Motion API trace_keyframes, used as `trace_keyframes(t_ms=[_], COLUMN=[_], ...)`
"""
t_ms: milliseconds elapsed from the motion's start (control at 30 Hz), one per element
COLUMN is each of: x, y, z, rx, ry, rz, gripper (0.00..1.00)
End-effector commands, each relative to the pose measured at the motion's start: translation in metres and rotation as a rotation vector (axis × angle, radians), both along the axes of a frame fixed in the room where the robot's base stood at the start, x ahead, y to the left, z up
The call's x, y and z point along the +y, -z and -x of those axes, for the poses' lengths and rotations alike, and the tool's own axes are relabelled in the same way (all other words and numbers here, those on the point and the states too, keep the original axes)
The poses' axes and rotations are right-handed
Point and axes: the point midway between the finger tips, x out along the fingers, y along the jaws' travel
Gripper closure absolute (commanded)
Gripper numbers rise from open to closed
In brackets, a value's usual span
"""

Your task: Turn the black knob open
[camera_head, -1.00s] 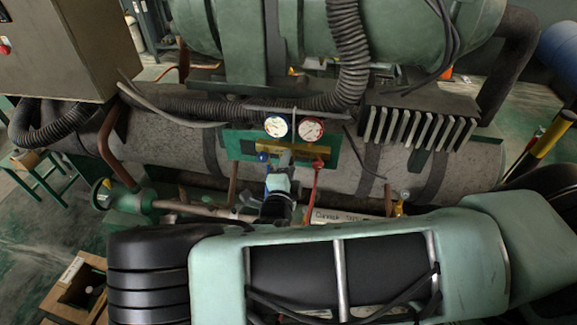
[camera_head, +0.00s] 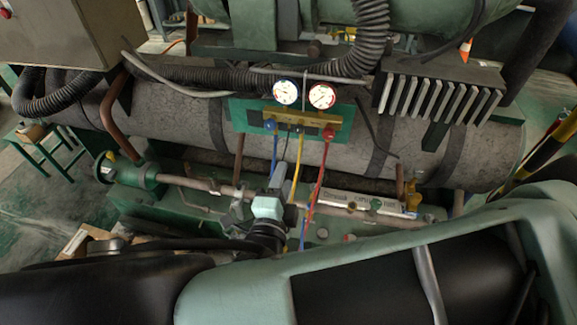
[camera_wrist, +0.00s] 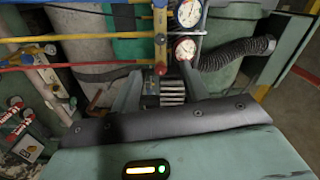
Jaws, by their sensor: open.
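I cannot make out a black knob for certain in either view. My gripper (camera_head: 278,176) points away from me, below the gauge manifold (camera_head: 300,118). In the wrist view its two fingers (camera_wrist: 158,92) are spread, with nothing visibly held between them. The manifold has a yellow bar, two round dials, a blue knob (camera_head: 270,126) and a red knob (camera_head: 328,134). In the wrist view the manifold (camera_wrist: 160,28) appears turned sideways above the fingers. My arm hides part of the pipework below it.
Blue (camera_head: 274,153), yellow (camera_head: 298,160) and red (camera_head: 320,180) hoses hang from the manifold. A horizontal pipe (camera_head: 200,185) with fittings runs below, beside a white labelled plate (camera_head: 345,199). A large grey cylinder (camera_head: 180,122) lies behind. A finned block (camera_head: 440,95) stands right.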

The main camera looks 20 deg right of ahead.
Motion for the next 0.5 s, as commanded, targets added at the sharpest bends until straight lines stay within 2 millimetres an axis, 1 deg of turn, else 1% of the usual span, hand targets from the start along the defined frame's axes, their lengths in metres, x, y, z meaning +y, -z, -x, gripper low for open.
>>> trace_keyframes(t_ms=[100,200,500], x=[0.008,0.011,0.013], y=[0.002,0.001,0.000], z=[0.013,0.018,0.020], rx=[0.000,0.000,0.001], ry=[-0.002,-0.001,0.000], rz=[-0.002,0.000,0.001], gripper=[0.55,0.55,0.55])
